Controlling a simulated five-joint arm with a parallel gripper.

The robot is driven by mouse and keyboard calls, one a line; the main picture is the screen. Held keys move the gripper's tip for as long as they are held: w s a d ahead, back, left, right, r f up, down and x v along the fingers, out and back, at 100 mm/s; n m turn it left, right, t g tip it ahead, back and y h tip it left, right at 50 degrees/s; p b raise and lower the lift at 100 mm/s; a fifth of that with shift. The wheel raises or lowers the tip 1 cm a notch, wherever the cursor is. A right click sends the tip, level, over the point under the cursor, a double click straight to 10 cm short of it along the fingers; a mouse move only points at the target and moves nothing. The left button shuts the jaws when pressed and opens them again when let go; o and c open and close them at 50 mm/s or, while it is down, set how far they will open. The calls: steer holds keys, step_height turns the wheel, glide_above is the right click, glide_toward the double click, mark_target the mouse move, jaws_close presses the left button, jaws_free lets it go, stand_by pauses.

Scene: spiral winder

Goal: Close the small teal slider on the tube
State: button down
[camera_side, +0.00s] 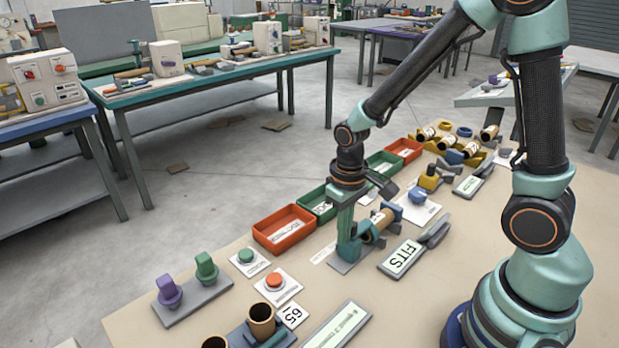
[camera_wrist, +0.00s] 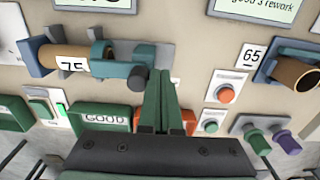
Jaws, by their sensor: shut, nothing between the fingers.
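The brown tube (camera_wrist: 68,57), labelled 75, lies in a blue-grey holder at the upper left of the wrist view. Teal and slate parts (camera_wrist: 123,52) sit around its right end; I take the small teal slider to be among them, but cannot tell its exact outline. In the side view the tube (camera_side: 374,229) shows just right of my gripper. My gripper (camera_wrist: 161,75) is shut and empty, its green fingers together beside the tube's right end. I cannot tell whether they touch the teal parts. In the side view my gripper (camera_side: 346,236) hides part of the holder.
A screen reading FITS (camera_side: 402,257) lies right of the holder. A red-orange bin (camera_side: 283,230) and a green bin (camera_side: 322,203) stand left of it. An orange button (camera_side: 274,281), a green button (camera_side: 246,256), knobs (camera_side: 206,268) and another tube (camera_side: 261,320) are nearer the camera.

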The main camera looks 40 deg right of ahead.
steer(key=shift+a, duration=0.5)
steer(key=shift+r, duration=0.1)
step_height(320, 180, up, 7)
stand_by(0.7)
steer(key=s+d+r+t, duration=0.1)
steer(key=s+r+t, duration=0.1)
steer(key=r, duration=0.3)
steer(key=s+d+r+t, duration=0.1)
steer(key=s+r+t, duration=0.1)
steer(key=r, duration=0.4)
steer(key=shift+r+t, duration=0.15)
steer(key=shift+t, duration=0.65)
